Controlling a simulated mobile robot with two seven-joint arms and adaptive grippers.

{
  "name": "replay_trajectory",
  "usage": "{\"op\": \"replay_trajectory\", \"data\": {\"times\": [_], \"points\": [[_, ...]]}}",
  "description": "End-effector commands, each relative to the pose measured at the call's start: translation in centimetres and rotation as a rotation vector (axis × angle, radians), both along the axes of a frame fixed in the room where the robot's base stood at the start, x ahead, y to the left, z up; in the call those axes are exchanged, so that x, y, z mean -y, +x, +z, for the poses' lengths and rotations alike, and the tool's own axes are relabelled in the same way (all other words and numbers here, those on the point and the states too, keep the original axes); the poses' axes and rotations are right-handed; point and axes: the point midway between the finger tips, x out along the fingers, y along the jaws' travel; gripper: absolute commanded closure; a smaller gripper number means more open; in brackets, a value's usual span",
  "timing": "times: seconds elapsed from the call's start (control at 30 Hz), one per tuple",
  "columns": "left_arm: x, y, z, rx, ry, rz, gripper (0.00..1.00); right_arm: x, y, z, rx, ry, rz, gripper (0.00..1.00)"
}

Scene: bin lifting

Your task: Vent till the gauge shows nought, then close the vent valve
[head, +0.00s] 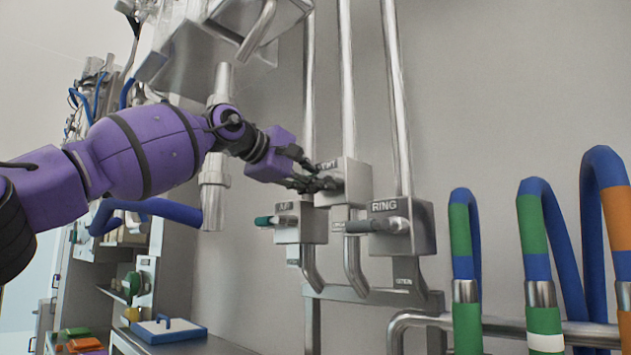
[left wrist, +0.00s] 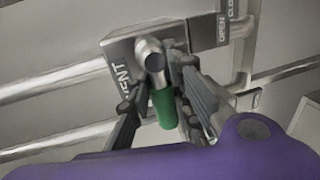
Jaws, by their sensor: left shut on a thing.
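The VENT valve box (head: 350,186) is the middle one of three grey valve boxes on vertical pipes. My left gripper (head: 318,182) is at its front face. In the left wrist view the VENT box (left wrist: 121,54) has a metal hub and a lever with a green grip (left wrist: 164,108). My left gripper (left wrist: 160,100) is shut on this lever, a finger on each side of the grip. The lever appears to lie across the pipe. In the head view the fingers hide most of it. No gauge face can be made out. My right gripper is out of view.
The RING valve (head: 402,226) is close at the right, its handle sticking out left. Another valve box (head: 300,222) with a green-tipped handle is at the left. An OPEN/CLOSED plate (left wrist: 223,27) shows in the wrist view. Blue hoses (head: 548,240) stand at far right.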

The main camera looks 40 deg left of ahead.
Motion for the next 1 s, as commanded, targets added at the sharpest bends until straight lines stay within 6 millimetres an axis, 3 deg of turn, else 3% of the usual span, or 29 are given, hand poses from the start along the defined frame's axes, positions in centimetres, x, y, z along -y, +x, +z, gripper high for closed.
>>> {"op": "replay_trajectory", "data": {"times": [0.53,0.57,0.7,1.0], "points": [[0.0,-0.02,0.12,0.003,0.034,0.0,1.0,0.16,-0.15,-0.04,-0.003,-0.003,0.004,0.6],[0.0,-0.02,0.12,0.003,0.034,0.0,0.81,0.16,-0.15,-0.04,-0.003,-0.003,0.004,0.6],[0.01,-0.03,0.13,0.003,0.031,0.0,0.63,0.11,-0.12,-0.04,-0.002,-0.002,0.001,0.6],[0.02,-0.04,0.12,0.003,0.028,-0.001,0.62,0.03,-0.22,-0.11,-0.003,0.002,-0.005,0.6]]}}
